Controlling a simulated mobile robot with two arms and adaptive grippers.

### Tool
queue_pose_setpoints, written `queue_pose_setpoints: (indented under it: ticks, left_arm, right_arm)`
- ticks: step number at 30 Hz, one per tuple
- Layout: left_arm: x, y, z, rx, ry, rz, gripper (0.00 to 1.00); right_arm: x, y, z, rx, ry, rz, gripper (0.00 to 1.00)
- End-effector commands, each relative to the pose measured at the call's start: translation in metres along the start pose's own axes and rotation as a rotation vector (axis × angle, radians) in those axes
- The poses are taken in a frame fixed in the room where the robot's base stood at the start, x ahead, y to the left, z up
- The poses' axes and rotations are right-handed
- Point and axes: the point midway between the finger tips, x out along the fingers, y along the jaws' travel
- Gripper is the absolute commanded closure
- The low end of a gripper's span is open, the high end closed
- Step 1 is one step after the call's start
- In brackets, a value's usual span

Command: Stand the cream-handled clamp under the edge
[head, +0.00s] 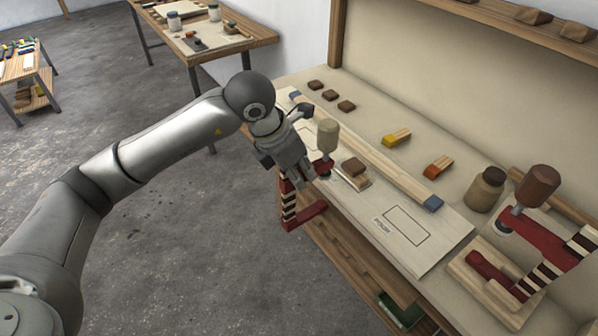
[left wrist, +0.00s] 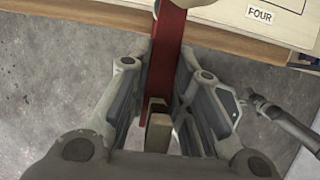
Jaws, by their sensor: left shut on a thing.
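The cream-handled clamp (head: 327,136) is upright at the bench's front edge. Its cream handle and spindle show above the pale panel (head: 440,236). Its lower red jaw (head: 306,216) is below the panel's level, by the front edge; whether it touches the underside is hidden. My left gripper (head: 299,178) is shut on the clamp's frame, outside the edge. In the left wrist view the clamp's red bar (left wrist: 168,50) runs between the fingers. The panel has an outlined rectangle (head: 407,225) and a label (left wrist: 260,15) reading FOUR.
A dark-handled clamp (head: 537,187) stands at the right, near a brown jar (head: 486,190). A long wooden strip (head: 385,165) with blue ends lies along the panel. A small brown block (head: 354,168) lies near the cream handle.

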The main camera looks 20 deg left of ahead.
Motion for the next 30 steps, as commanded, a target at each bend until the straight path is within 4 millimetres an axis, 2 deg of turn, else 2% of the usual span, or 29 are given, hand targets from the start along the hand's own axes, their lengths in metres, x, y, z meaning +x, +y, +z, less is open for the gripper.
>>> queue_pose_setpoints:
  ticks: [11,30]
  left_arm:
    - [-0.001,0.000,0.003,0.000,-0.004,0.000,1.00]
    - [0.009,0.000,0.026,0.000,-0.004,0.000,1.00]
  right_arm:
    - [0.001,0.000,0.000,0.000,0.000,0.000,0.39]
    - [0.006,0.000,0.001,-0.001,0.000,0.000,0.39]
